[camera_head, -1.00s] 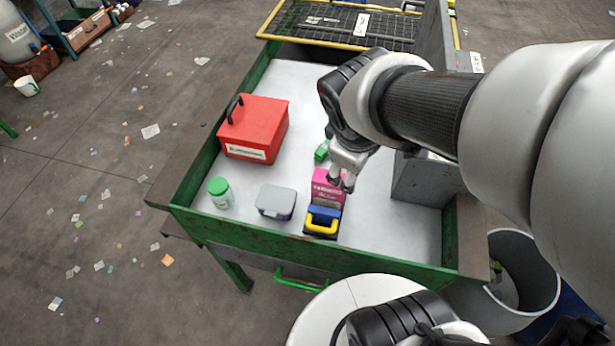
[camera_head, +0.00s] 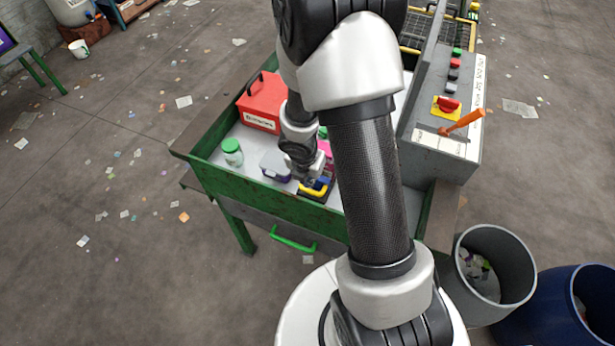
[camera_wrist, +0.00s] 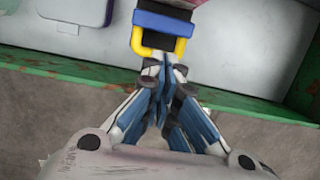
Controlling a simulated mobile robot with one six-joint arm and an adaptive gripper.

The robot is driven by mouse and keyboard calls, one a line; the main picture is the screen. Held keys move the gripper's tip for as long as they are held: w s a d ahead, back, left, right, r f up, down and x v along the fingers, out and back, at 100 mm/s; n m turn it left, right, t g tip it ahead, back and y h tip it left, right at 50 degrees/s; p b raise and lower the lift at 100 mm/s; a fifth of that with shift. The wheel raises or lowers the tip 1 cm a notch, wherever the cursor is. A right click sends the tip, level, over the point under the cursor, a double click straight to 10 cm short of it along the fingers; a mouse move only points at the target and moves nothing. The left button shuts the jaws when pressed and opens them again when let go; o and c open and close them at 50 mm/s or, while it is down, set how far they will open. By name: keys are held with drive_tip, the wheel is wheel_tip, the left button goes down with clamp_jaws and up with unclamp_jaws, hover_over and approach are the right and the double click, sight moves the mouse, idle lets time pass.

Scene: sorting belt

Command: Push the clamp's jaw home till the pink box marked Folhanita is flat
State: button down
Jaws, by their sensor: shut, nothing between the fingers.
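The clamp, with a blue jaw (camera_head: 319,184) and a yellow handle (camera_head: 313,191), lies near the front edge of the sorting table. In the wrist view the blue jaw (camera_wrist: 165,24) and yellow handle (camera_wrist: 181,48) show at the top centre. The pink box (camera_head: 326,150) is mostly hidden behind my arm; only a sliver of it shows at the top of the wrist view. My gripper (camera_wrist: 160,70) is shut and empty, its tips close to the handle's near side. I cannot tell whether they touch.
A purple-grey box (camera_head: 274,165), a green-lidded jar (camera_head: 232,152) and a red toolbox (camera_head: 262,103) stand left of the clamp. The green table rim (camera_wrist: 70,68) runs in front. A control box with an orange lever (camera_head: 463,122) stands at right.

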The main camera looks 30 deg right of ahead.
sight(312, 191)
drive_tip(key=b+x, duration=0.4)
drive_tip(key=x, duration=0.3)
drive_tip(key=shift+d, duration=0.1)
